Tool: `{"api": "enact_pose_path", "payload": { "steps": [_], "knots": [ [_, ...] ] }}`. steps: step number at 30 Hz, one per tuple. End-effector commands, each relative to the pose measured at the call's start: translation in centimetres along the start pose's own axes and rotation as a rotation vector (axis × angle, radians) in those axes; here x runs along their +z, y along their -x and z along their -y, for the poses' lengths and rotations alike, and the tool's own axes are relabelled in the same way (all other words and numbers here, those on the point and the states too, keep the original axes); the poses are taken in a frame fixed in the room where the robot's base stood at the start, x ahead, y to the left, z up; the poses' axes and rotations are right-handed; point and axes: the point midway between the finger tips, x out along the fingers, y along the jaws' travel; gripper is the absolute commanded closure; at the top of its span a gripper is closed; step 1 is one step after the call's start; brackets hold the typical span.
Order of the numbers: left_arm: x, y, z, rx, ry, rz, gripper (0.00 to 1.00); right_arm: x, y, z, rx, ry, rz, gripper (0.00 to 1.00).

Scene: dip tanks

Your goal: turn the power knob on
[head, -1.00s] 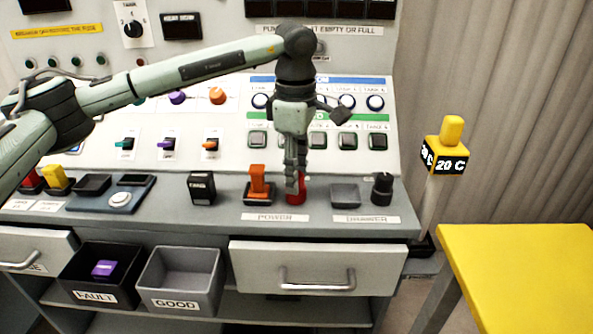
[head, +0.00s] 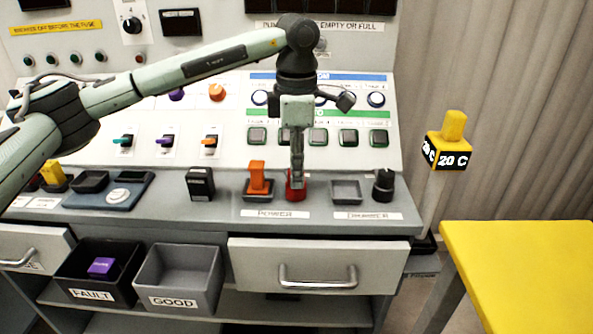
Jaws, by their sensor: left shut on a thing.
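A red knob (head: 294,193) stands on the console ledge above the label reading POWER (head: 277,213). My left gripper (head: 297,184) points straight down at it from above and is shut on it. The fingers hide part of the knob, so I cannot tell which way it is turned. An orange block-shaped piece (head: 257,176) stands upright in a dark holder just left of the red knob. My right gripper is not in view.
An empty grey tray (head: 346,199) and a black knob (head: 383,185) stand to the right. Below are the FAULT bin (head: 91,293) with a purple block, the empty GOOD bin (head: 173,298) and a closed drawer (head: 318,252). A yellow table (head: 520,270) stands at right.

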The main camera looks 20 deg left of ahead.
Motion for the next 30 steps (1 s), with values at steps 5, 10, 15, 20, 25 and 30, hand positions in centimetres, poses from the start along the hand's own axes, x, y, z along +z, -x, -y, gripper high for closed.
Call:
{"api": "enact_pose_path", "payload": {
  "steps": [5,10,15,20,25,30],
  "knots": [
    [0.1,-0.1,0.0,0.0,0.167,-0.003,1.0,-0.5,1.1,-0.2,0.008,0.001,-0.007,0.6],
    [0.1,-0.1,-0.1,0.001,0.329,-0.007,1.0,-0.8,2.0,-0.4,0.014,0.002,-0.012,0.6],
    [0.1,-0.1,-0.1,0.001,0.49,-0.011,1.0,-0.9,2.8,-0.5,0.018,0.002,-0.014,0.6],
    [0.1,0.0,-0.1,0.001,0.642,-0.015,1.0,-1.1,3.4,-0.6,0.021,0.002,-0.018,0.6],
    [0.1,0.0,-0.2,0.001,0.802,-0.019,1.0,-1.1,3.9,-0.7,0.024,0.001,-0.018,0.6],
    [0.1,0.0,-0.2,0.0,0.952,-0.023,1.0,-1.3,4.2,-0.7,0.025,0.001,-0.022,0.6]
  ]
}}
